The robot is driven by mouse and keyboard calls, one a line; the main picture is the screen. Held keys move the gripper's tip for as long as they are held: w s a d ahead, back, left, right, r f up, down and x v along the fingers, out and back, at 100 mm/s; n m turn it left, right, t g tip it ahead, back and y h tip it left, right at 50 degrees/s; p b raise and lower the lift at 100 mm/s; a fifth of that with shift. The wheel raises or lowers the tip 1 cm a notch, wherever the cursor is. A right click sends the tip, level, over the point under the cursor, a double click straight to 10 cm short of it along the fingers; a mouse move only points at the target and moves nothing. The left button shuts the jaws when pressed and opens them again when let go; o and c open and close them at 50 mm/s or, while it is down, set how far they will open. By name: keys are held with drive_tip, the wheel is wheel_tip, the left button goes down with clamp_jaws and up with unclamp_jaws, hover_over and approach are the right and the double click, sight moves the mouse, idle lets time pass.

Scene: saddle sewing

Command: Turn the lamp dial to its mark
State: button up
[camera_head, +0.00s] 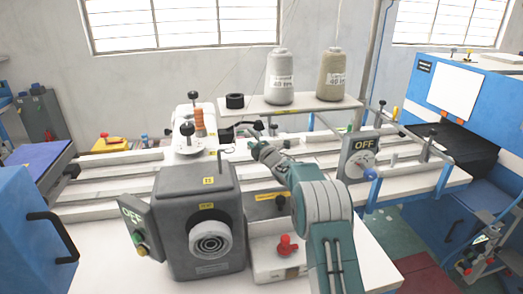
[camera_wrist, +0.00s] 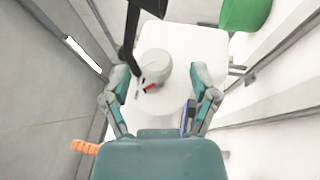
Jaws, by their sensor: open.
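My gripper (camera_head: 252,146) reaches over the sewing machine bed in the head view. In the wrist view its two fingers (camera_wrist: 158,84) are spread wide and empty. A pale grey round knob (camera_wrist: 154,64) with a red mark on its side, which looks like the lamp dial, sits on a white plate (camera_wrist: 190,42). It lies between and slightly beyond the fingertips, with gaps on both sides. I cannot make out this knob in the head view, nor where its target mark is.
A black rod (camera_wrist: 130,40) stands close to the knob, near the left finger. An orange spool (camera_head: 199,122) is left of my gripper. Thread cones (camera_head: 279,78) stand on a shelf behind. A grey motor box (camera_head: 196,200) and red knob (camera_head: 287,244) are in front.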

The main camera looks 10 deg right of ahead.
drive_tip(key=v, duration=1)
drive_tip(key=s+r+m+g+h, duration=0.5)
drive_tip(key=s+r+m+h, duration=0.55)
drive_tip(key=s, duration=0.55)
drive_tip(key=s+a+f+m+g, duration=0.1)
drive_tip(key=s+m, duration=0.3)
drive_tip(key=s, duration=0.7)
drive_tip(key=s+a+f+m+g+y, duration=0.1)
drive_tip(key=s+a+f+m+g, duration=0.1)
drive_tip(key=s, duration=0.9)
drive_tip(key=s+a+f+m+g+y, duration=0.1)
drive_tip(key=s+f+m+g, duration=0.2)
drive_tip(key=s, duration=0.8)
drive_tip(key=m+g, duration=0.2)
drive_tip(key=m, duration=0.2)
drive_tip(key=shift+a, duration=0.4)
